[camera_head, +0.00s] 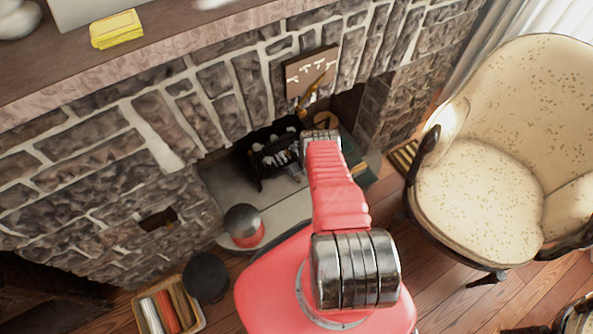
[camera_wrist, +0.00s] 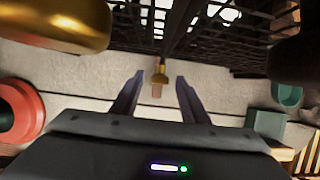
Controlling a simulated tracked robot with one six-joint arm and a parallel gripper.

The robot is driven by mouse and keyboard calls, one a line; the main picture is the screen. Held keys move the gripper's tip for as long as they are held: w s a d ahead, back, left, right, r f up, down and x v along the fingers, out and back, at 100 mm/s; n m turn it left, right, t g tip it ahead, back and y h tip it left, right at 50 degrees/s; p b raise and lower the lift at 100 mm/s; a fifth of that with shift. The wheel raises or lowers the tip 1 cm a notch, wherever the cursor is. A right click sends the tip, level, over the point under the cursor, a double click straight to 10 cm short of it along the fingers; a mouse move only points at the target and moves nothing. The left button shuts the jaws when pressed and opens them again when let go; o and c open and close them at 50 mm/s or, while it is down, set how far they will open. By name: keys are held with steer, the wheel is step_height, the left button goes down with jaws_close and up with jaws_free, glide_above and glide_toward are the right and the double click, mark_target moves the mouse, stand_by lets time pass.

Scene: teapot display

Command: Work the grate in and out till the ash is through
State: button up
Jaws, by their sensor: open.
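The black grate (camera_head: 270,152) sits in the fireplace opening, with pale lumps showing at it. In the wrist view its dark lattice (camera_wrist: 225,45) fills the top, with white patches showing through. A short brass-and-tan handle (camera_wrist: 157,82) points from below the lattice toward me; I cannot tell for sure that it joins the grate. My gripper (camera_wrist: 158,76) is open, with one finger on each side of the handle and visible gaps between. In the head view my arm reaches to the grate and partly hides it. I cannot make out separate ash.
The pale hearth slab (camera_head: 222,187) lies before the opening. A grey-topped red round object (camera_head: 243,224) stands at its left front. A green box (camera_head: 362,172) is right of my arm. An armchair (camera_head: 480,185) stands right; a basket (camera_head: 203,321) of rolls is lower left. A brass object (camera_wrist: 55,22) is upper left in the wrist view.

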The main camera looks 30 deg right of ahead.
steer(key=shift+f, duration=0.15)
steer(key=shift+c, duration=0.5)
steer(key=shift+a, duration=0.1)
jaws_close()
